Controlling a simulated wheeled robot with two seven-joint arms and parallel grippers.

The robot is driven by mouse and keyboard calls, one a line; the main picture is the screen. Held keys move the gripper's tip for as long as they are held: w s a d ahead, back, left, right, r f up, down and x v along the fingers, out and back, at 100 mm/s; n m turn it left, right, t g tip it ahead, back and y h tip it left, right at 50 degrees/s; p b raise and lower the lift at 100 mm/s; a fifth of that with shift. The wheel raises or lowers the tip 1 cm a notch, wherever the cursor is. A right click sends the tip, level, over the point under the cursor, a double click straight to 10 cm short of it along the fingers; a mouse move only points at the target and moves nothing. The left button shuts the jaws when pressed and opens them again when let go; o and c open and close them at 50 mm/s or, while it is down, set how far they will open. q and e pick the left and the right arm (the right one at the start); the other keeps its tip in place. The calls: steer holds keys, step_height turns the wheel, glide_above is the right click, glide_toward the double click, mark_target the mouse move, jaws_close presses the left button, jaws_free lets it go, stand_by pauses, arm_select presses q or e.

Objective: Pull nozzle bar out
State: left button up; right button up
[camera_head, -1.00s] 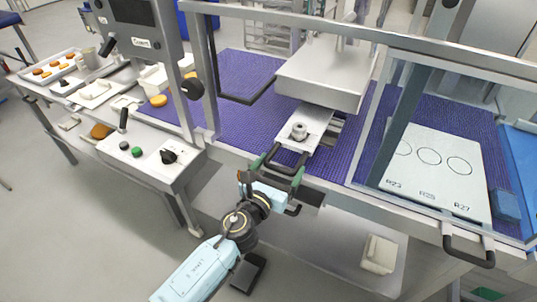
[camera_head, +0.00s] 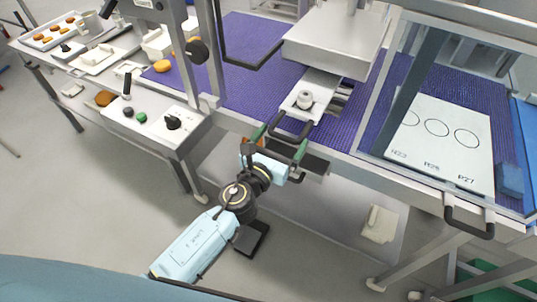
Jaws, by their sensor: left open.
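The nozzle bar (camera_head: 297,106) is a flat silver slide with a round metal knob (camera_head: 304,99) on top. It sticks out toward me from beneath the big metal press head (camera_head: 333,45), whose body hides its far end. A black loop handle (camera_head: 291,130) is at its near end. My left gripper (camera_head: 281,141) is at this handle, with its green-tipped fingers spread to either side of it. The fingers are open and do not pinch the handle. Whether they touch it I cannot tell. My right gripper is not in view.
A purple belt (camera_head: 245,60) runs under the press. A clear guard with a black handle (camera_head: 469,222) stands at right, before a white plate (camera_head: 437,140) marked with circles. A control box (camera_head: 155,125) with knobs stands at left. Metal frame edges border the opening.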

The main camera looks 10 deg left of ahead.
arm_select(q)
steer(key=b+v, duration=0.1)
steer(key=v, duration=1.2)
steer(key=shift+b, duration=0.3)
steer(key=s+a+f+n+g+y, duration=0.1)
steer(key=a+f+n+g, duration=0.2)
steer(key=f+n, duration=0.55)
steer(key=s+a+f+n+g+y, duration=0.2)
steer(key=f+n, duration=0.1)
steer(key=f, duration=1)
steer(key=s+a+f+n+g+y+b, duration=0.1)
steer(key=s+a+f+n+g, duration=0.2)
steer(key=s+f+n, duration=0.35)
steer(key=s+a+f+n+g, duration=0.2)
steer(key=s+f+n, duration=0.1)
steer(key=f, duration=0.6)
steer(key=s+a+f+n+g, duration=0.1)
steer(key=s+f+n+g, duration=0.1)
steer(key=s+f+n, duration=0.2)
steer(key=s+a+f+n+g, duration=0.1)
steer(key=s+f+n, duration=0.3)
steer(key=s, duration=0.6)
steer(key=s+a+f+n+g+y, duration=0.1)
steer(key=s+a+f+n+g, duration=0.1)
steer(key=s+n, duration=0.5)
steer(key=shift+s+f+n+g+b, duration=0.4)
steer(key=shift+f+g, duration=0.3)
steer(key=shift+f, duration=0.3)
